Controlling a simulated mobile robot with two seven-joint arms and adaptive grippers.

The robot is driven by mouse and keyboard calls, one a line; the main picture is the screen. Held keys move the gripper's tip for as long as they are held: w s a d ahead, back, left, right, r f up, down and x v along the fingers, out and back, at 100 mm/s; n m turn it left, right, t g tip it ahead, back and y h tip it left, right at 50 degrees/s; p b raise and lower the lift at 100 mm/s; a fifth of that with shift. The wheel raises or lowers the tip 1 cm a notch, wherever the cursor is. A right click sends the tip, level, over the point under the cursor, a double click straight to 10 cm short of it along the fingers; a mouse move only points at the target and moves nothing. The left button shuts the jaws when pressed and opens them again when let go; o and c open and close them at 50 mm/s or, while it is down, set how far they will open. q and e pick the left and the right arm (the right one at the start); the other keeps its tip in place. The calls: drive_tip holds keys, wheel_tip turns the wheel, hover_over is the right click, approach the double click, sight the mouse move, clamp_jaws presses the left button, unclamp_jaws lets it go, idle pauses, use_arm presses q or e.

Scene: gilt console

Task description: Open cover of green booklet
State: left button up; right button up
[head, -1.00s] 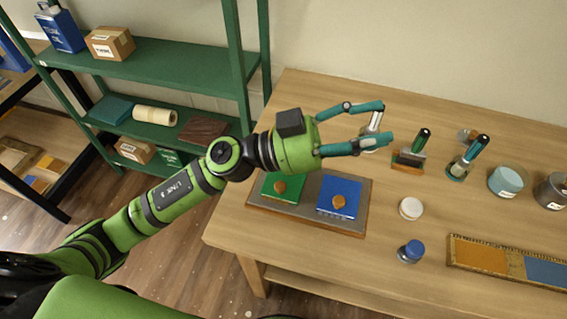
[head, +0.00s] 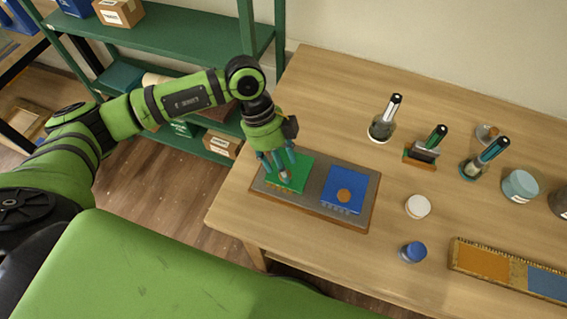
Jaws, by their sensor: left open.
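The green booklet (head: 301,171) lies on the left part of a grey board with a wooden edge (head: 319,195). A blue booklet (head: 343,187) with a round brown knob lies to its right on the same board. My left gripper (head: 284,176) points down over the green booklet, its teal fingers apart around the spot where the booklet's brown knob is. The fingers largely hide the knob, and I cannot tell whether they touch it. The green cover looks flat. My right gripper is not in view.
On the table (head: 325,105) stand several pen holders, one with a white pen (head: 384,122), a white round lid (head: 418,206), a blue-capped jar (head: 412,251), a teal pot (head: 520,186) and an orange and blue tray (head: 484,262). Green shelves (head: 170,45) stand at the left.

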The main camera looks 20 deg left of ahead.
use_arm(q)
drive_tip(key=shift+x, duration=1)
clamp_jaws()
drive_tip(key=shift+w+a, duration=0.1)
